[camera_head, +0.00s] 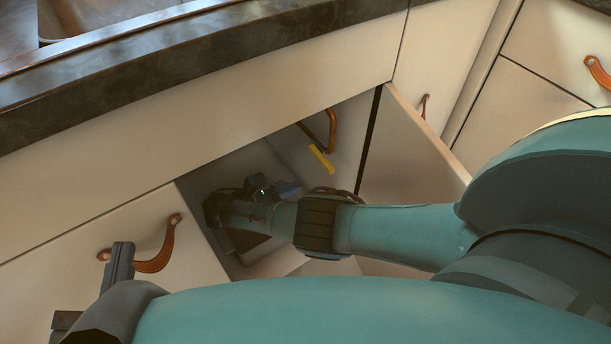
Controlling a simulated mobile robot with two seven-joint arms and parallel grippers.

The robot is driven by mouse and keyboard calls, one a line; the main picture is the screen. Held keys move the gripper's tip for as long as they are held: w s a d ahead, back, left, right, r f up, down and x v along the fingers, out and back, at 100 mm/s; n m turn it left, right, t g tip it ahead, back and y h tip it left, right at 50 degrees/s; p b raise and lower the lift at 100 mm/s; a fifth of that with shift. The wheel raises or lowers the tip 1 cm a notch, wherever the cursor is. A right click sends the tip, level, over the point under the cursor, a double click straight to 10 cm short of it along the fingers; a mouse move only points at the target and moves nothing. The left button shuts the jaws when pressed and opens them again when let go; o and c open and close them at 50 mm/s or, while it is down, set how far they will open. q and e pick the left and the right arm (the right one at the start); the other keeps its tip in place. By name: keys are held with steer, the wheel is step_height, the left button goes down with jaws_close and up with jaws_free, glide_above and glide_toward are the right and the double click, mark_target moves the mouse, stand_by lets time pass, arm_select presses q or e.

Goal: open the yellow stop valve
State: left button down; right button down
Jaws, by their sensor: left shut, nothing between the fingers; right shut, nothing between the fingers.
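The yellow stop valve handle (321,159) is a short flat bar, slanting down to the right. It sits by a bent copper-coloured pipe (332,130) inside the open cabinet. My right gripper (288,187) is inside the cabinet, below and left of the yellow handle. It looks apart from the handle, is shut and holds nothing; its fingers are small and dim here. My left gripper (122,250) is outside at the lower left, shut and empty, in front of the closed panel near a leather pull. Its lower part is hidden by my arm.
The open cabinet door (410,160) stands to the right of the opening, above my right forearm. A leather pull (160,255) is on the closed left panel. The dark countertop (200,60) overhangs above. More closed fronts with leather pulls (597,72) are at right.

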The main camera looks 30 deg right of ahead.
mark_target(321, 159)
steer(key=s+b+x, duration=0.1)
steer(key=b+x, duration=0.1)
steer(key=x, duration=0.7)
arm_select(q)
steer(key=p, duration=0.3)
steer(key=shift+a+f+y, duration=0.2)
steer(key=shift+a+y, duration=0.1)
arm_select(e)
steer(key=r, duration=0.4)
steer(key=shift+w+a, duration=0.1)
steer(key=shift+w, duration=0.25)
